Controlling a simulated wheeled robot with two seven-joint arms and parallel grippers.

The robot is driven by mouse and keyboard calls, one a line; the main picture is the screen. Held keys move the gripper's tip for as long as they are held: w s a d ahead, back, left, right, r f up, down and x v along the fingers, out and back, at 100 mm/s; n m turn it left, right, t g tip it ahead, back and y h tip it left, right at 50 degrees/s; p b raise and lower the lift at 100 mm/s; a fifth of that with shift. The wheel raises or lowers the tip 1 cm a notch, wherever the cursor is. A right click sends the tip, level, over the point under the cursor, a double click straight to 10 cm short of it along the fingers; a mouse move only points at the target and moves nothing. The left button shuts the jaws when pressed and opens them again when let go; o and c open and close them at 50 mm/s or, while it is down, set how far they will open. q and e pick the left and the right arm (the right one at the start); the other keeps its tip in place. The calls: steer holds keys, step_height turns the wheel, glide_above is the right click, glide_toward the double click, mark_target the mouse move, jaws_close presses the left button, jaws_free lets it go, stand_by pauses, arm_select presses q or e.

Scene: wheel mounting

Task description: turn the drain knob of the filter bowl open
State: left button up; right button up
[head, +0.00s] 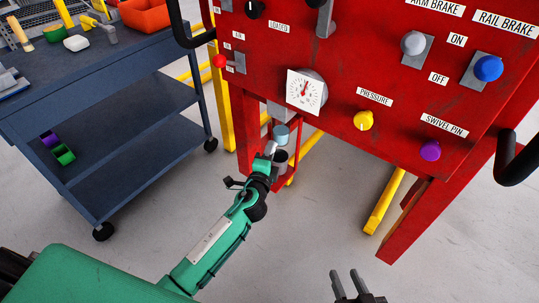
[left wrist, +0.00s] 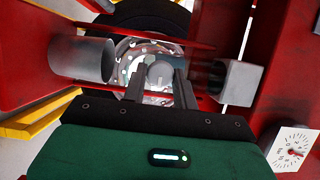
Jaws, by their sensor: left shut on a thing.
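The filter bowl (head: 281,133) hangs under the red panel, inside a narrow red frame, partly hidden by my left arm in the head view. The left wrist view looks up at the clear, round bowl (left wrist: 128,50). A grey rounded drain knob (left wrist: 160,73) sits at its middle, between the two dark fingers of my left gripper (left wrist: 160,78). The left gripper (head: 270,150) is shut on this knob. How far the knob is turned cannot be told. My right gripper (head: 348,284) is open and empty at the bottom of the head view, over the floor.
The red panel (head: 330,75) carries a gauge (head: 304,91), a yellow knob (head: 363,120), a purple knob (head: 430,151) and a blue knob (head: 488,68). A grey cylinder (left wrist: 82,59) and a grey block (left wrist: 237,82) flank the bowl. A blue cart (head: 110,85) stands left.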

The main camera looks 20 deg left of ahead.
arm_select(q)
steer(key=shift+d, duration=0.1)
arm_select(e)
steer(key=shift+a, duration=0.2)
arm_select(q)
steer(key=o, duration=0.9)
steer(key=shift+o, duration=0.2)
steer(key=shift+s, duration=0.1)
steer(key=s, duration=1.3)
steer(key=shift+s+d, duration=0.3)
arm_select(e)
steer(key=shift+w+r+t, duration=0.15)
steer(key=shift+r+t, duration=0.1)
steer(key=shift+t, duration=0.25)
arm_select(q)
steer(key=shift+f, duration=0.1)
arm_select(e)
steer(key=shift+r, duration=0.1)
